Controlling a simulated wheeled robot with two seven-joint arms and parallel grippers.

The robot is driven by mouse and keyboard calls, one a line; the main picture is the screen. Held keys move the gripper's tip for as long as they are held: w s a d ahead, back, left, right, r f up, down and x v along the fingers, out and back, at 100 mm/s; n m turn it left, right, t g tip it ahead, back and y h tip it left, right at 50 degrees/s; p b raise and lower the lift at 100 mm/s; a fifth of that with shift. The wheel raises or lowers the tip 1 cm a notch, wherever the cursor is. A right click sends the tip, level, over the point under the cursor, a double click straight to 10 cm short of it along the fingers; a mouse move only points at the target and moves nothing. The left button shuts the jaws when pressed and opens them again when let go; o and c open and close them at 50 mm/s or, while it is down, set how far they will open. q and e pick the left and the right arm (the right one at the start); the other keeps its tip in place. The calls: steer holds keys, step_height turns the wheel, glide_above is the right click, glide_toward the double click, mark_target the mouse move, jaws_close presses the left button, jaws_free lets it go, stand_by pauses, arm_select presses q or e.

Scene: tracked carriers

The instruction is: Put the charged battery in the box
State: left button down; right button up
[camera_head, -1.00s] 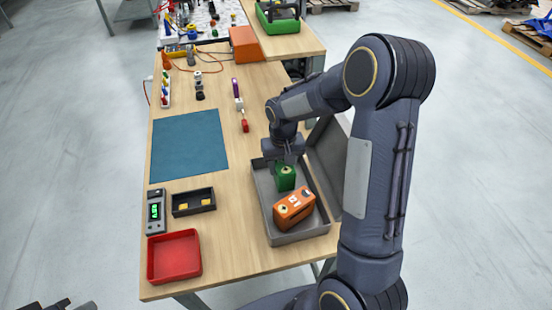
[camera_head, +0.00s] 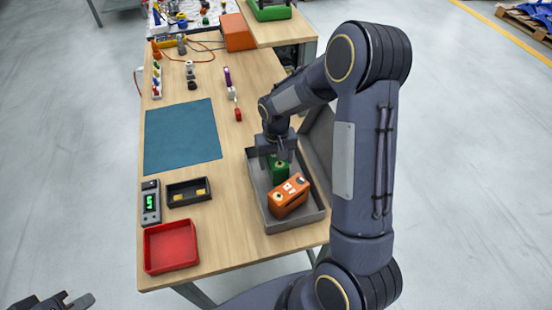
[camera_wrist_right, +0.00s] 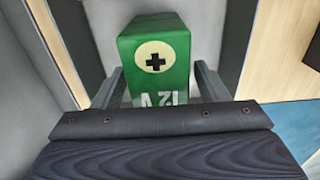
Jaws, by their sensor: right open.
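A green battery (camera_head: 280,172) stands in the grey box (camera_head: 312,221), toward its far end. In the right wrist view the battery (camera_wrist_right: 154,64) shows a pale disc with a black plus sign and "12 V" lettering. My right gripper (camera_wrist_right: 158,78) is open, one finger on each side of the battery's near end; whether they touch it is unclear. In the head view the right gripper (camera_head: 280,156) is just above and behind the battery. An orange battery (camera_head: 289,196) lies beside it in the box. My left gripper (camera_head: 66,301) is partly cut off at the bottom left.
The box's lid stands open on the right, partly behind my right arm. A charger with a green display (camera_head: 151,203), a black tray (camera_head: 188,203) with yellow pieces and a red tray (camera_head: 170,270) are at the left. A blue mat (camera_head: 183,137) lies bare beyond them.

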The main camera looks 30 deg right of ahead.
step_height(320, 180, up, 11)
steer(key=s+a+r+t+y, duration=0.2)
steer(key=s+r+t, duration=0.1)
steer(key=s+r, duration=0.65)
steer(key=s+a+f+t+y, duration=0.1)
steer(key=s+a, duration=0.1)
steer(key=s, duration=0.4)
steer(key=s+a+f+n+t, duration=0.1)
steer(key=s+a, duration=0.2)
steer(key=s, duration=0.4)
steer(key=shift+a+t+y, duration=0.25)
steer(key=shift+t+y, duration=0.05)
steer(key=shift+y, duration=0.1)
steer(key=shift+s, duration=0.1)
steer(key=shift+c, duration=0.5)
